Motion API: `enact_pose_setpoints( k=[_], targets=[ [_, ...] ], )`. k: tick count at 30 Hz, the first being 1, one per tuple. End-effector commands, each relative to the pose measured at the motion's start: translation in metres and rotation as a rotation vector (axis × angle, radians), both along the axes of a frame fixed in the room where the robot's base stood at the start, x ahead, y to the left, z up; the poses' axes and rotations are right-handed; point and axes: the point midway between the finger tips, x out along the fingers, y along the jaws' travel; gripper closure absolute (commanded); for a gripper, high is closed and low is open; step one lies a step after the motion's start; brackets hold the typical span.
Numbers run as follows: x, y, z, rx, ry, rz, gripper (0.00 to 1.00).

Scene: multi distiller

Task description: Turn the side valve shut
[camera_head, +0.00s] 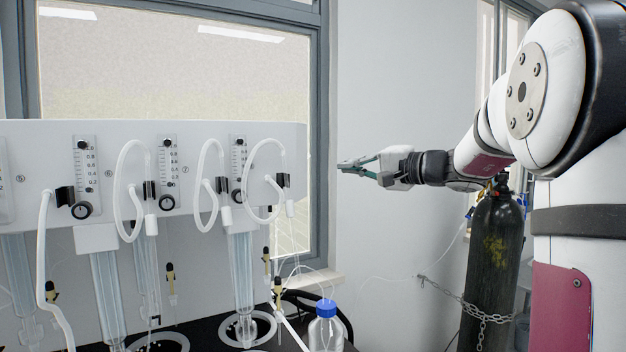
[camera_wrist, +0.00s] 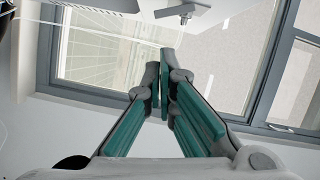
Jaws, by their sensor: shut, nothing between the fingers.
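The white distiller panel (camera_head: 225,133) stands at the left in the head view, and its right end is near the middle. My gripper (camera_head: 346,165) is in the air to the right of that end, a gap apart, pointing left. In the wrist view its two green-padded fingers (camera_wrist: 163,72) are shut together with nothing between them. A grey, handle-shaped part (camera_wrist: 182,12), which looks like the side valve, shows at the top edge of the wrist view, beyond the fingertips and not touching them. In the head view I cannot make out the side valve; the panel's right face is hidden.
Several tubes and gauges (camera_head: 238,165) hang on the panel's front. A blue-capped bottle (camera_head: 326,335) stands below its right end. A dark gas cylinder (camera_head: 490,260) is chained at the wall, below my arm. The air between panel and gripper is clear.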

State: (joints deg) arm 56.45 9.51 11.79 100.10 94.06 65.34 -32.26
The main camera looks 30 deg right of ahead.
Motion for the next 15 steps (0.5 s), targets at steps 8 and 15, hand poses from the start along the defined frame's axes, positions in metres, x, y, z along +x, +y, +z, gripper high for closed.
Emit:
enact_pose_setpoints(
  k=[8,15],
  targets=[
    [-0.02,-0.013,0.029,-0.21,-0.007,-0.122,1.0],
    [0.002,-0.009,0.028,-0.214,-0.006,-0.124,1.0]
  ],
)
